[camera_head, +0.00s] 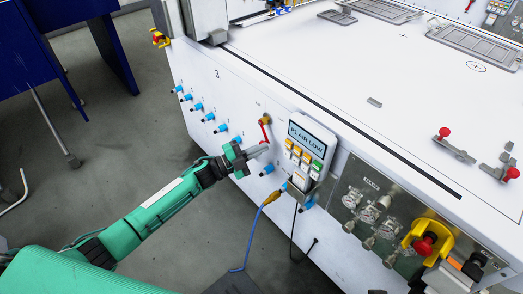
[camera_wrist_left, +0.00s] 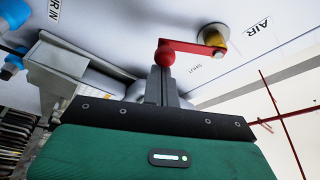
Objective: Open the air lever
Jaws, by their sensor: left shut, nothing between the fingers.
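The air lever (camera_head: 264,131) is a red arm on a brass-yellow pivot on the white front panel. It hangs roughly downward from the pivot in the head view. In the left wrist view the red lever (camera_wrist_left: 192,47) runs from its pivot to a round red knob (camera_wrist_left: 165,56), near the labels "SHUT" and "AIR". My left gripper (camera_head: 265,148) is shut and empty, its fingertips at the knob end of the lever. In the left wrist view the closed fingers (camera_wrist_left: 163,72) overlap the knob's lower edge; I cannot tell whether they touch it. My right gripper is not in view.
Blue fittings (camera_head: 197,106) line the panel to the left. A yellow-ended blue cable (camera_head: 258,220) hangs below. A yellow-guarded red knob (camera_head: 425,246) is at lower right.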

